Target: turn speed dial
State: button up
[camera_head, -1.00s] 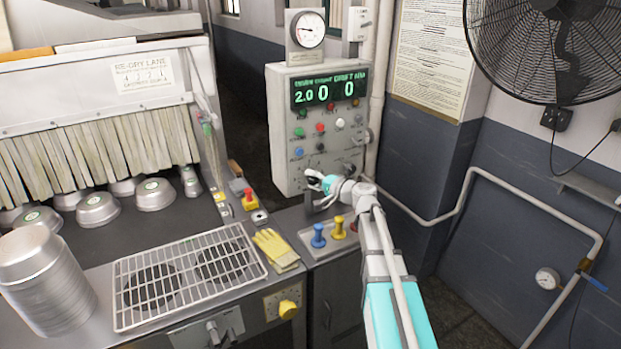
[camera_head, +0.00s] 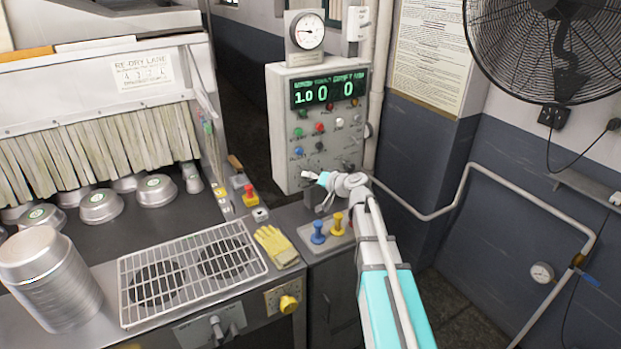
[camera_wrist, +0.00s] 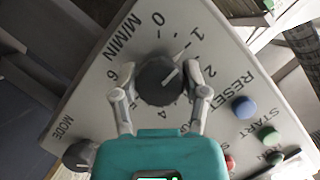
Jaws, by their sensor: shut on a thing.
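The speed dial (camera_wrist: 158,82) is a round black knob in the wrist view. It sits on a pale panel with a printed scale marked 0, 1, 2, 4, 6 and M/MIN. Its white pointer line aims at about the 1. My gripper (camera_wrist: 163,92) is shut on the dial, with one finger on each side. In the head view my gripper (camera_head: 314,176) is at the lower part of the control box (camera_head: 283,130). The box's green display (camera_head: 329,89) reads 1.0, 0 and 0. The dial is hard to make out there.
The MODE knob (camera_wrist: 79,154) is near the left finger. The blue RESET button (camera_wrist: 244,107) and green START button (camera_wrist: 267,136) are to the right. Yellow gloves (camera_head: 275,246) and a wire rack (camera_head: 190,270) lie left.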

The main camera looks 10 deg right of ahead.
jog(key=shift+w+d, duration=0.1)
jog(key=o, duration=1.1)
jog(key=shift+r, duration=0.1)
jog(key=shift+o, duration=0.2)
jog(key=shift+s+a+f, duration=0.2)
jog(key=shift+s, duration=0.05)
jog(key=s+a+f+n+g+h, duration=0.2)
jog(key=s+f+g, duration=0.35)
jog(key=s, duration=0.45)
jog(key=s+a+f+n+g+h, duration=0.15)
jog(key=s+f+g, duration=0.35)
jog(key=s, duration=0.6)
jog(key=s+d+f+g+h, duration=0.1)
jog(key=s+d+f+h, duration=0.1)
jog(key=s, duration=0.5)
jog(key=d+m+h, duration=0.1)
jog(key=h, duration=0.1)
jog(key=shift+s+d+f+g+h, duration=0.35)
jog(key=shift+s+f, duration=0.05)
